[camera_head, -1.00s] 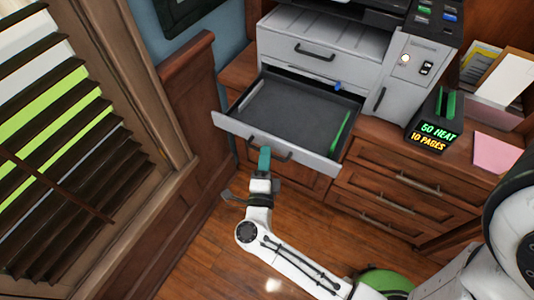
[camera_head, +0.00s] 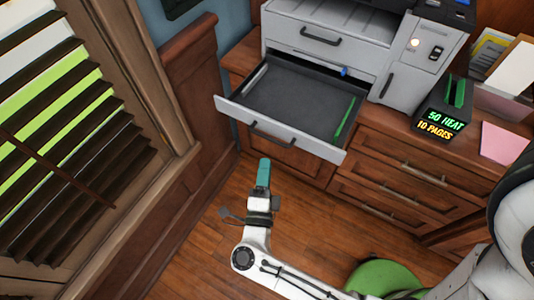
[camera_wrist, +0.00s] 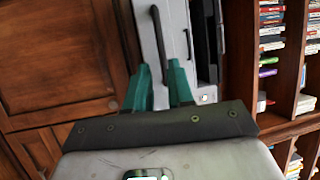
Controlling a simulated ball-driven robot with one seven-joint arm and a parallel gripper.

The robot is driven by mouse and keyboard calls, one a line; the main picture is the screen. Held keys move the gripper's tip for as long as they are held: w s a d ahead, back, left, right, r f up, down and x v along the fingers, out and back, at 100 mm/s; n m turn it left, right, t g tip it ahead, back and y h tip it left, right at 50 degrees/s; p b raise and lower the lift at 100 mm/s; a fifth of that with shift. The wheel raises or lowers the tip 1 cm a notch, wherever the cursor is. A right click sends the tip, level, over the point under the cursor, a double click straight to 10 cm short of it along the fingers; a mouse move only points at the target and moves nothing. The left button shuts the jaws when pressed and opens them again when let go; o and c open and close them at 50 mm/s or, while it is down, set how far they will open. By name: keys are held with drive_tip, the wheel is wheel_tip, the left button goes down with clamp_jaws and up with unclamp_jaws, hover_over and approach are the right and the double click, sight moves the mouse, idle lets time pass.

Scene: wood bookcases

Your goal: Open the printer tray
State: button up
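The printer (camera_head: 330,45) stands on a wooden cabinet. Its grey lower tray (camera_head: 295,100) is pulled far out, showing a dark, empty bed with a green guide on the right. The tray's dark bar handle (camera_head: 271,135) is on its light front panel, and a dark handle (camera_wrist: 159,35) also shows in the wrist view. My gripper (camera_head: 264,163) has teal fingers and is just in front of and below the handle, apart from it. In the wrist view my gripper (camera_wrist: 161,85) shows its fingers spread with an empty gap between them.
A shuttered window (camera_head: 70,140) and wooden panel (camera_head: 180,100) are on the left. Drawers (camera_head: 400,180) with handles are below the printer. A dark sign (camera_head: 441,124) reads "50 HEAT 10 PAGES". Bookshelves (camera_wrist: 270,45) show in the wrist view.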

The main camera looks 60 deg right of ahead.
drive_tip(key=shift+v, duration=1.55)
drive_tip(key=w+a+r+n+t+y, duration=0.2)
drive_tip(key=w+r+n+t+y, duration=0.1)
drive_tip(key=w+n+t+y, duration=0.25)
drive_tip(key=w+a+r+n+t+y, duration=0.3)
drive_tip(key=w+n+t+y, duration=0.15)
drive_tip(key=n, duration=0.25)
drive_tip(key=a+f+n+g+y, duration=0.3)
drive_tip(key=a+n+y, duration=0.3)
drive_tip(key=n+y, duration=0.55)
drive_tip(key=s+d+f+n+g+h, duration=0.2)
drive_tip(key=s+d+g, duration=0.4)
drive_tip(key=s, duration=0.4)
drive_tip(key=s+d+f+n+g+h+p, duration=0.1)
drive_tip(key=s+d+f+n+g+h, duration=0.1)
drive_tip(key=s+d+g, duration=0.4)
drive_tip(key=s+f+n+g, duration=0.1)
drive_tip(key=s+g, duration=0.2)
drive_tip(key=shift+s+d+f, duration=0.2)
drive_tip(key=shift+s+f, duration=0.05)
drive_tip(key=shift+s, duration=0.15)
